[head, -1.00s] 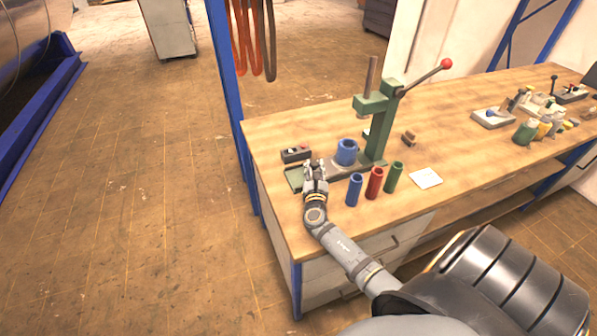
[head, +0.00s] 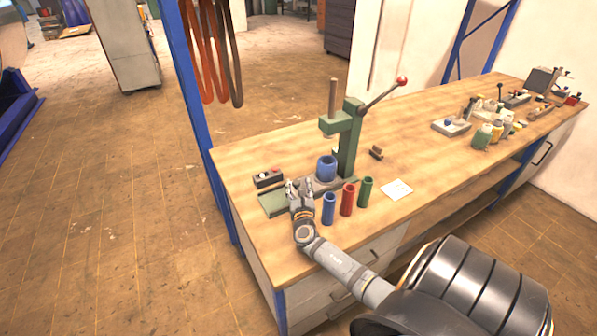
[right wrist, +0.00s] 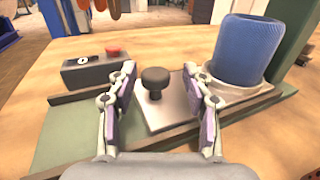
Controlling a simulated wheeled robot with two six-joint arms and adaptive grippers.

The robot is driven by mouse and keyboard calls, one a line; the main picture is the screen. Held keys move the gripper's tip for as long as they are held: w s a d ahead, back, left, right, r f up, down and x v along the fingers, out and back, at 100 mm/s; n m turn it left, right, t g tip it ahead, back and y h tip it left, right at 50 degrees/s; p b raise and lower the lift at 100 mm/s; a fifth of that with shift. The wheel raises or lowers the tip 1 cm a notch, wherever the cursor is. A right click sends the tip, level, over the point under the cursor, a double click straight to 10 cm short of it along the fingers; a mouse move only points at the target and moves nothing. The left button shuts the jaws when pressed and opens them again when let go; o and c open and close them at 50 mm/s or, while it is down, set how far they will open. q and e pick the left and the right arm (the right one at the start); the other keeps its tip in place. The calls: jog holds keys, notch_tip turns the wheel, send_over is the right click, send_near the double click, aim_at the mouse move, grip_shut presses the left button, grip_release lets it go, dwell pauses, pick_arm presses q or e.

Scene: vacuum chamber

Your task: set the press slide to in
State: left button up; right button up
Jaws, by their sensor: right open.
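The green press (head: 349,140) stands on the bench, its red-tipped lever up to the right. In the right wrist view its slide is a grey metal plate (right wrist: 177,112) with a black knob (right wrist: 155,80), beside a green base plate (right wrist: 75,135). A blue cylinder (right wrist: 246,48) stands upright in a pale ring at the slide's far right end; it also shows in the head view (head: 326,168). My right gripper (right wrist: 162,100) is open and empty, its fingers on either side of the knob in the picture; I cannot tell whether they touch it. My left gripper is not in view.
A dark box with a red button (right wrist: 97,70) sits left of the slide. Blue (head: 328,209), red (head: 347,200) and green (head: 365,191) sleeves stand close to the right of my gripper. A white card (head: 397,189) lies further right. Bottles and fixtures stand at the far right.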

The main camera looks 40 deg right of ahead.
jog(key=v, duration=1.2)
jog(key=shift+d, duration=0.1)
